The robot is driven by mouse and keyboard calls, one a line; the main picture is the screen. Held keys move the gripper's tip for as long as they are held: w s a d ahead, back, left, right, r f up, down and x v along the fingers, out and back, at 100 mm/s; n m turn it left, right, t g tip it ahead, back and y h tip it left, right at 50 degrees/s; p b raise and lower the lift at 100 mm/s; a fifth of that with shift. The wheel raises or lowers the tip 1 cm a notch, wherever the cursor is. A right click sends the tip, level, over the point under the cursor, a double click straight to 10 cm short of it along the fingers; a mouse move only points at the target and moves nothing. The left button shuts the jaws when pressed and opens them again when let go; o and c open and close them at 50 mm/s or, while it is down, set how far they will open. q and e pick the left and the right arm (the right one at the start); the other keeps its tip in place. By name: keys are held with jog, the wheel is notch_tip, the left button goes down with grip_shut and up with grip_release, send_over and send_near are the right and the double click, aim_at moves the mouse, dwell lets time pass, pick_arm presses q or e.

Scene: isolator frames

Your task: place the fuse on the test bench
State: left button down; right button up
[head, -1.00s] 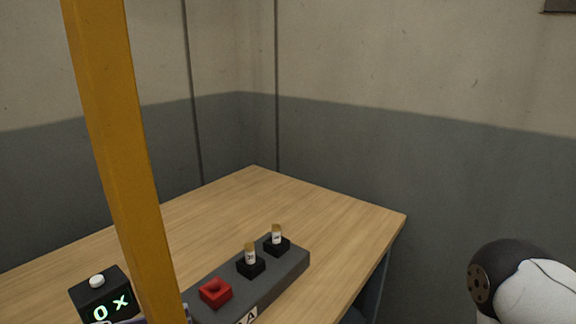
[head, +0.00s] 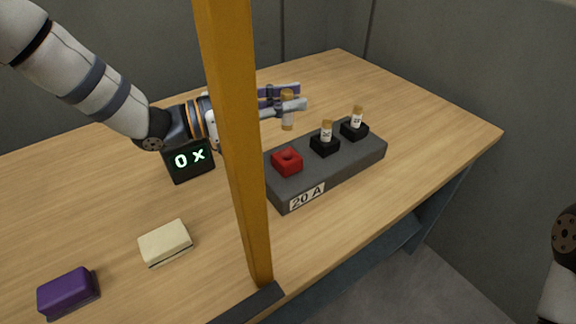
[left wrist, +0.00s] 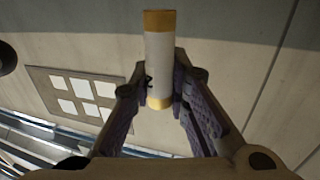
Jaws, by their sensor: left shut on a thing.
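My left gripper (head: 290,103) is shut on a fuse (head: 288,114), a white tube with tan-gold end caps. The fuse is upright above the table, behind the grey fuse block. In the left wrist view the fuse (left wrist: 160,55) stands between both fingers. The wooden bench top (head: 420,110) carries a grey block (head: 335,175) labelled 20 A. The block has an empty red socket (head: 287,163) and two black sockets, each with an upright fuse (head: 326,132) (head: 357,117). My right gripper is out of view; only part of its arm shows at the right edge.
A yellow post (head: 235,150) stands in front of the bench and hides part of my left wrist. A black box (head: 190,163) with a lit display stands left of it. A cream block (head: 165,242) and a purple block (head: 68,292) lie front left. The bench's right side is clear.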

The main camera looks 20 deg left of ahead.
pick_arm(q)
notch_tip(320, 180, down, 9)
jog(key=shift+r+b, duration=0.1)
jog(key=shift+b, duration=0.75)
jog(key=shift+f, duration=0.4)
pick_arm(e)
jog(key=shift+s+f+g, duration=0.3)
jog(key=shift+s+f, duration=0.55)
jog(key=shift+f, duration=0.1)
pick_arm(q)
jog(key=shift+f, duration=0.1)
jog(key=shift+f, duration=0.2)
jog(key=c, duration=1.5)
grip_release()
jog(key=shift+r, duration=0.1)
jog(key=shift+c, duration=0.2)
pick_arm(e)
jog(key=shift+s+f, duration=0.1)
